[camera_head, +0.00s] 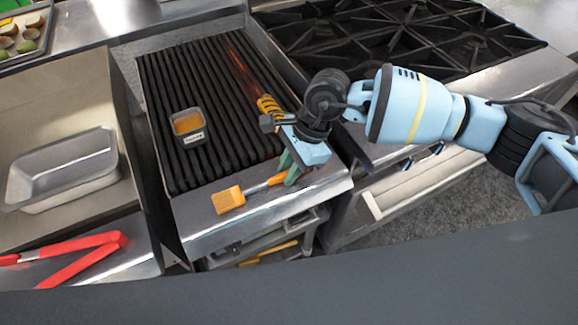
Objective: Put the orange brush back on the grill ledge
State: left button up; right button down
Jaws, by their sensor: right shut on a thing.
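The orange brush (229,200) has a block-shaped orange head and a grey-and-orange handle running up to the right. My right gripper (289,171) comes in from the right and is shut on the handle end; its green fingers partly hide it. The brush is over the steel grill ledge (205,237), the front strip of the grill, with its head to the left. I cannot tell whether it touches the ledge or hangs just above it. My left gripper is not in view.
A small metal container of orange sauce (188,126) and a ridged yellow-orange item (269,106) are on the dark grill grates (200,75). A stove (400,35) stands right. A metal pan (65,170) and red-handled tongs (85,255) lie left. The ledge's left part is clear.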

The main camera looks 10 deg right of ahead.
jog(key=c, duration=1.3)
grip_release()
jog(key=shift+f, duration=0.1)
jog(key=v, duration=1.2)
jog(key=shift+w+b, duration=0.1)
jog(key=shift+b, duration=0.3)
